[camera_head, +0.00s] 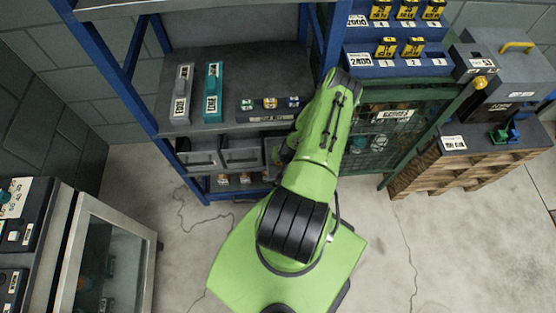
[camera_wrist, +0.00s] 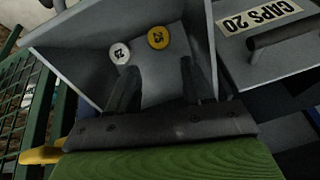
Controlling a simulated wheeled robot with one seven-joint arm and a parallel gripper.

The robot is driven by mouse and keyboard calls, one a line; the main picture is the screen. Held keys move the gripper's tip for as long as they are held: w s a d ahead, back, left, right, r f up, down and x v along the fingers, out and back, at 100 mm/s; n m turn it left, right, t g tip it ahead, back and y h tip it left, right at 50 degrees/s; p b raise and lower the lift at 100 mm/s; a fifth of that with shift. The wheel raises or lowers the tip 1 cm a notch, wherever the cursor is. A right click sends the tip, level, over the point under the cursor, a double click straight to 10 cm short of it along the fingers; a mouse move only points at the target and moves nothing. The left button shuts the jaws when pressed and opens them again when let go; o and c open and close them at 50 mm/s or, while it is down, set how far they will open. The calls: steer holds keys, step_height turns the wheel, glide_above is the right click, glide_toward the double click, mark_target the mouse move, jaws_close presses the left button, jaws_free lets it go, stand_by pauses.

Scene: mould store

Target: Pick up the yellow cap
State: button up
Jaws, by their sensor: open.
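The yellow cap (camera_wrist: 158,38) shows in the wrist view as a small round disc with a dark number. It sits in an open grey bin (camera_wrist: 85,65), near its far side. A white cap (camera_wrist: 118,53) with a number sits to its left. My gripper (camera_wrist: 157,65) is open, with its two dark fingers reaching into the bin. The yellow cap appears just beyond the fingertips, roughly between them, and nothing is held. In the head view my arm hides the fingers, and I cannot make out the yellow cap there.
A blue shelf rack (camera_head: 130,75) stands ahead, holding small drawers (camera_head: 200,154). A green mesh door (camera_head: 400,115) stands right of my arm. A cabinet (camera_head: 108,258) is at lower left.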

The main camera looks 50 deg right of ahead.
steer(key=b+x, duration=0.2)
steer(key=x, duration=0.7)
steer(key=shift+f+b, duration=0.25)
steer(key=shift+b, duration=0.15)
steer(key=shift+r, duration=0.1)
steer(key=c, duration=0.9)
steer(key=shift+r, duration=0.1)
